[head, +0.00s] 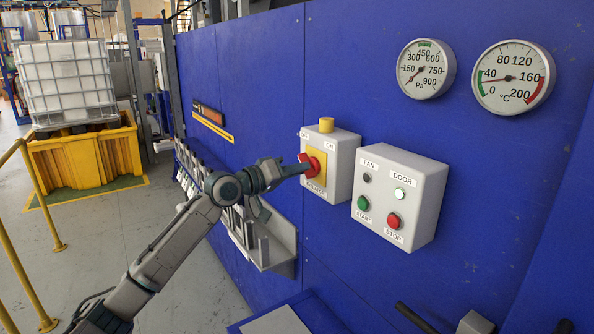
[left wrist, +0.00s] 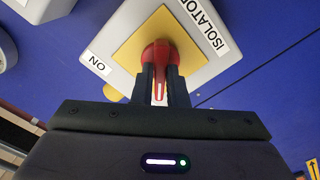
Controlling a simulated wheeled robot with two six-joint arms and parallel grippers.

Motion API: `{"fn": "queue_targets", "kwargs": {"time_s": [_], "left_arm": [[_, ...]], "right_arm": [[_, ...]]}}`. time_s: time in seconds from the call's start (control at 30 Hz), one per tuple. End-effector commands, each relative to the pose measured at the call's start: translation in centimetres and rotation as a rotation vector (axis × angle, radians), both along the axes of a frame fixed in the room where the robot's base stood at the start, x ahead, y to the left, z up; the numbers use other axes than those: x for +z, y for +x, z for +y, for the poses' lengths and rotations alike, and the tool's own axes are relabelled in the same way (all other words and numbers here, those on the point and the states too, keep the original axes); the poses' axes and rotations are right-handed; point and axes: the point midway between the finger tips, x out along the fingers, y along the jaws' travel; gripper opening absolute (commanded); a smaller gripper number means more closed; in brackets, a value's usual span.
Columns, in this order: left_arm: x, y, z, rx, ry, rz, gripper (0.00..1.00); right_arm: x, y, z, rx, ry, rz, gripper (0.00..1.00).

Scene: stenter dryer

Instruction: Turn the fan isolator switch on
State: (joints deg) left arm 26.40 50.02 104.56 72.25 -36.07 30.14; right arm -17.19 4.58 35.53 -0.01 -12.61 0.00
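The fan isolator is a grey box (head: 343,150) with a yellow plate (head: 319,158) and a red rotary handle (head: 313,168) on the blue panel. Its ON label is at the upper right of the plate; the label at upper left is partly unreadable. The red handle points toward the upper left in the head view. My left gripper (head: 306,168) is at the handle. In the left wrist view its two dark fingers (left wrist: 162,88) lie close against both sides of the red handle (left wrist: 160,56), with the yellow plate (left wrist: 137,48) behind. My right gripper is not in view.
Right of the isolator is a grey fan and door button box (head: 400,197) with a lit door lamp (head: 399,194). A pressure gauge (head: 426,69) and a temperature gauge (head: 513,77) are above. A grey tray (head: 284,239) juts out below my left arm.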

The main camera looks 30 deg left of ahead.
Motion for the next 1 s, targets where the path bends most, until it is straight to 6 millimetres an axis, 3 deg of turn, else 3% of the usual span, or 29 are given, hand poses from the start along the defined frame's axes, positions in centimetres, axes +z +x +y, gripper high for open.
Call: {"fn": "queue_targets", "kwargs": {"time_s": [0.47, 1.0], "left_arm": [[-0.3, 0.0, 0.0, 0.001, 0.116, -0.051, 0.0], [-0.2, 0.0, 0.0, 0.002, 0.566, -0.237, 0.0]], "right_arm": [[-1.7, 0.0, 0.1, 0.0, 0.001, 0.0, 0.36], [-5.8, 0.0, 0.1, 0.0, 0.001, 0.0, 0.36]]}}
